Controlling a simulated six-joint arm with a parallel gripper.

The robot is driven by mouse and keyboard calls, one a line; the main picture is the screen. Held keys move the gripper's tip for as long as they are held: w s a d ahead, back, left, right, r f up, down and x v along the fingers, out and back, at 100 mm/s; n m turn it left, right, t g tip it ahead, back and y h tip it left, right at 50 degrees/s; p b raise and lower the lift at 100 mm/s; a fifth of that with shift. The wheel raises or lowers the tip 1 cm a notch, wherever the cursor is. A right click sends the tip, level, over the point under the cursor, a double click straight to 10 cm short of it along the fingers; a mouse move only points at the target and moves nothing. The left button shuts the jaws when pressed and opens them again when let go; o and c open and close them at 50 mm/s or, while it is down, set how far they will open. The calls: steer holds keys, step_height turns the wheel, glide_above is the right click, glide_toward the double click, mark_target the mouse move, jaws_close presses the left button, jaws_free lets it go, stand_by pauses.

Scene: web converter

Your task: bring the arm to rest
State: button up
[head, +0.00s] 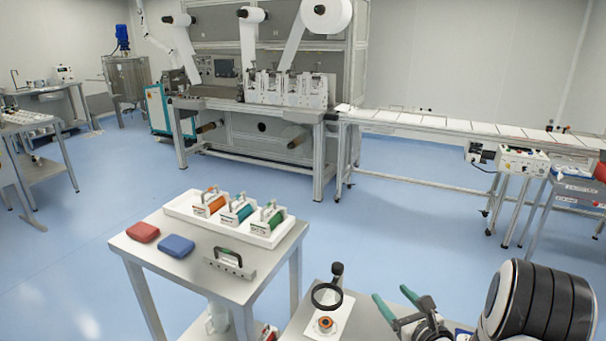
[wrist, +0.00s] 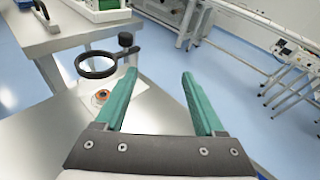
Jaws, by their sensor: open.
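My gripper (head: 396,306) has two green fingers and shows at the lower right of the head view, over the near bench. In the wrist view my gripper (wrist: 157,85) is open, with nothing between its fingers. To its left stands a black ring magnifier (head: 327,295) on a white base. The ring also shows in the wrist view (wrist: 82,74). An orange round part (head: 325,322) lies on the base below the ring. The fingers look apart from the magnifier.
A steel table (head: 190,266) left of the near bench bears a white tray (head: 175,209) with several handled cartridges, a red case (head: 143,232), a blue case (head: 176,246) and a handled metal bar (head: 230,262). A conveyor (head: 455,130) and converter machine stand behind. The blue floor between is clear.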

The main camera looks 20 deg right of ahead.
steer(key=s+a+r+n+g+y, duration=0.1)
steer(key=a+r+n+g+y, duration=0.25)
steer(key=a, duration=0.55)
steer(key=s+a+r+n+y, duration=0.1)
steer(key=a+r+n+y, duration=0.1)
steer(key=a+n+y, duration=0.5)
steer(key=s+a+r+n+g+y, duration=0.1)
steer(key=a+r+n, duration=0.2)
steer(key=a, duration=0.8)
steer(key=s+a+n+g, duration=0.8)
steer(key=s+a+n, duration=0.1)
steer(key=s, duration=0.4)
steer(key=s+d+f+n+g+h, duration=0.1)
steer(key=s+d+n+h, duration=0.1)
steer(key=s+n+h, duration=0.2)
steer(key=s+d+f+n+g+h, duration=0.1)
steer(key=s+d+f+n+h, duration=0.1)
steer(key=s, duration=0.5)
steer(key=shift+s+d+n+g+h, duration=0.4)
steer(key=shift+d+n+h, duration=0.35)
steer(key=shift+n+h, duration=0.2)
